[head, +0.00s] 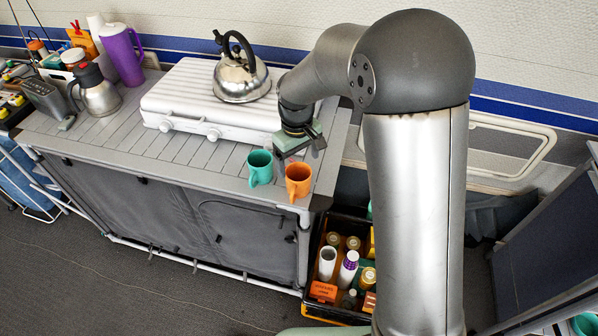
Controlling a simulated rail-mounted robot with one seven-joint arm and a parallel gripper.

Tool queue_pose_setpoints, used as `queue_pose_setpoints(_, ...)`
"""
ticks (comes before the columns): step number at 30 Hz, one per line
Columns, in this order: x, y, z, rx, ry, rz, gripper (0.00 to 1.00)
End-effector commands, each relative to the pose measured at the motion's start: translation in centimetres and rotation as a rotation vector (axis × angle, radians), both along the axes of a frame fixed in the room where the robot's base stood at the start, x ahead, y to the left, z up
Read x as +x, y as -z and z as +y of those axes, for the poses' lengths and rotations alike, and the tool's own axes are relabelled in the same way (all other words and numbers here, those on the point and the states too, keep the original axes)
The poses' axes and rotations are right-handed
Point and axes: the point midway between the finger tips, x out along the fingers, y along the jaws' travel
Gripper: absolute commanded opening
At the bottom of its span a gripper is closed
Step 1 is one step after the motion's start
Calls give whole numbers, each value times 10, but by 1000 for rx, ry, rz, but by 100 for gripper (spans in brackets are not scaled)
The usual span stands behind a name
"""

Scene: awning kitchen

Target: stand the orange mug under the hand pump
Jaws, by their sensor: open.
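The orange mug (298,182) stands upright at the front right corner of the slatted counter top (130,148). A teal mug (260,168) stands close to its left. My gripper (302,149) is above the counter, behind the orange mug and apart from it as far as I can tell. It is open and holds nothing that I can see; its fingers are small and partly hidden by the wrist. I cannot clearly make out the hand pump; a dark grey slanted thing (46,98) stands at the counter's far left.
A white stove (180,105) with a steel kettle (240,80) fills the counter's middle. A steel jug (98,92) and a purple pitcher (122,55) stand at left. A crate (318,311) of bottles sits on the floor. The slatted front strip left of the teal mug is clear.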

Motion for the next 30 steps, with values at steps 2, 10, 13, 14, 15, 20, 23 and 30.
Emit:
queue_pose_setpoints(2, 1, -17, 1, 2, 1, -5, 85)
queue_pose_setpoints(10, -1, -51, 2, 1, 0, -2, 85)
queue_pose_setpoints(13, -1, -55, 2, 1, 0, 1, 85)
queue_pose_setpoints(14, -1, -55, 2, 1, 0, 1, 85)
queue_pose_setpoints(15, -2, -56, 1, 1, 1, 1, 85)
queue_pose_setpoints(20, -27, -70, -25, 4, 74, -7, 85)
queue_pose_setpoints(23, -69, -84, -61, 10, 185, -17, 85)
queue_pose_setpoints(30, -192, -86, -127, 35, 481, -32, 85)
